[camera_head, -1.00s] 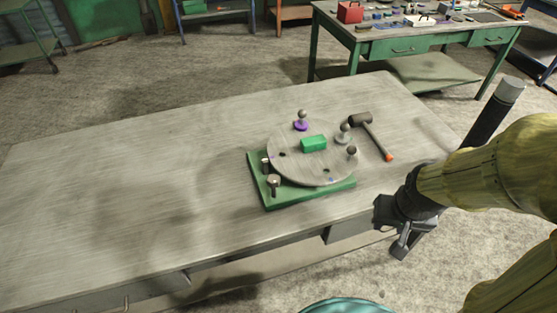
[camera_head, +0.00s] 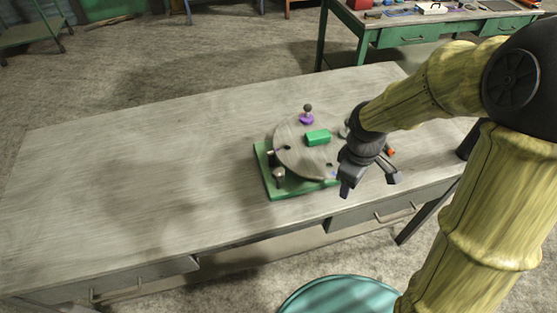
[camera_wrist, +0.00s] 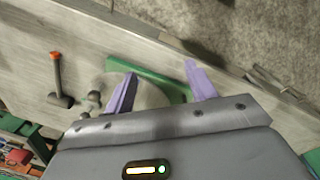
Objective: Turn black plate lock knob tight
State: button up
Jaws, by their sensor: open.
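A grey round plate (camera_head: 290,150) lies on a green base (camera_head: 283,188) on the workbench. In the head view my gripper (camera_head: 370,184) is open and empty, above the plate's right front edge and the bench edge. My gripper and wrist hide the dark-topped knob at the plate's right side. A knob with a purple foot (camera_head: 306,116) stands at the plate's back. In the wrist view my gripper (camera_wrist: 161,72) has spread fingers, with the plate (camera_wrist: 150,97) and green base (camera_wrist: 150,80) beyond them. Two knobs show left of the fingers; I cannot tell which is black.
A green block (camera_head: 317,137) sits on the plate. Bolts (camera_head: 278,174) stand at the base's left front. A hammer (camera_wrist: 57,80) lies beside the plate, mostly hidden by my arm in the head view. The bench's left side (camera_head: 130,180) is clear. A teal round top (camera_head: 340,297) is in front.

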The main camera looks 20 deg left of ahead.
jog(key=w+a+r+n+p, duration=0.2)
jog(key=a+n, duration=0.3)
jog(key=n, duration=0.1)
jog(key=w+a+r+n+p, duration=0.2)
jog(key=a+n+p, duration=0.1)
jog(key=a+n, duration=0.25)
notch_tip(320, 180, up, 3)
jog(key=n+p, duration=0.4)
jog(key=n, duration=0.5)
send_over(279, 172)
jog(key=shift+a+f+m+g+b, duration=0.15)
jog(key=shift+f+m+g+b, duration=0.1)
jog(key=shift+g+b, duration=0.05)
jog(key=shift+f, duration=0.1)
notch_tip(279, 172, down, 17)
jog(key=p, duration=0.4)
jog(key=shift+f+p, duration=0.15)
jog(key=shift+p, duration=0.15)
jog(key=c, duration=1)
